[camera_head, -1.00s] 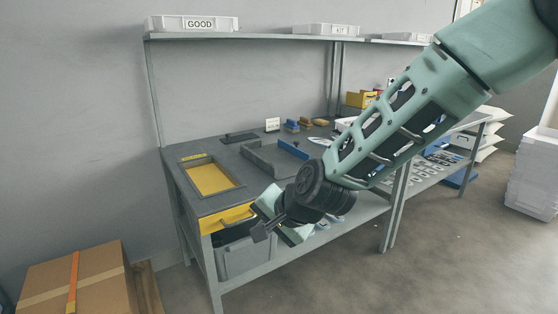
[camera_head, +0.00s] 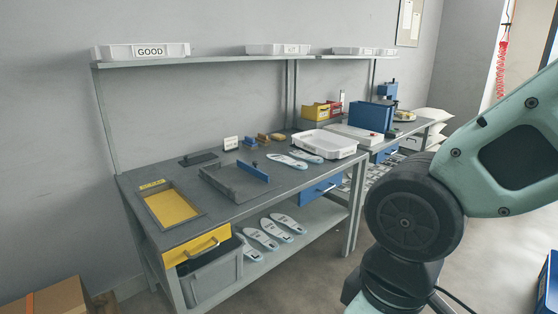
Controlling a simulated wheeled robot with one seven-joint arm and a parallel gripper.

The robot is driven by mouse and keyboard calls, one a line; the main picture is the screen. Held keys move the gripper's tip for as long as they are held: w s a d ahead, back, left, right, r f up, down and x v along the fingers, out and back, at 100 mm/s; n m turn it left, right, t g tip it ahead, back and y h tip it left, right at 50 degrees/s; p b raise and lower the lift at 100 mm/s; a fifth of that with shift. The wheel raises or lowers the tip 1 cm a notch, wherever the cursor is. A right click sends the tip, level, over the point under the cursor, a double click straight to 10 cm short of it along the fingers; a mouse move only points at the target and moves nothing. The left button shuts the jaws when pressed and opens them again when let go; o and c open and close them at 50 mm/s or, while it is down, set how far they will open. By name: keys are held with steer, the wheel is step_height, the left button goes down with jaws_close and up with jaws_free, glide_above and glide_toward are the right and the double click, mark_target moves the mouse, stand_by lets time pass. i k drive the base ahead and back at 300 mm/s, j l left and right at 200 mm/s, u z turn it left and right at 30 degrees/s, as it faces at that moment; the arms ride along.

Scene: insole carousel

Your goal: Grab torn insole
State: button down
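Two pale insoles lie on the grey bench top near the back middle, a left one (camera_head: 287,161) and a right one (camera_head: 308,154). Several more insoles (camera_head: 283,224) with dark print lie side by side on the lower shelf under the bench. They are too small to tell whether any of them is torn. My arm fills the right side of the picture, in front of the bench and apart from it. Its lower part runs out of the bottom edge, and my gripper's fingers do not show.
The bench (camera_head: 232,207) bears a white tray (camera_head: 325,144), a grey fixture with a blue bar (camera_head: 253,171) and a yellow recess (camera_head: 171,208). A grey bin (camera_head: 212,277) stands below the yellow drawer (camera_head: 197,246). A GOOD tray (camera_head: 146,51) sits on the upper shelf. Cardboard box (camera_head: 45,299) lower left.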

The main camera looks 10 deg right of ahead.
mark_target(299, 165)
steer(key=i+l, duration=0.1)
steer(key=i, duration=0.95)
steer(key=i+l, duration=0.15)
steer(key=i, duration=0.9)
steer(key=l+z, duration=0.05)
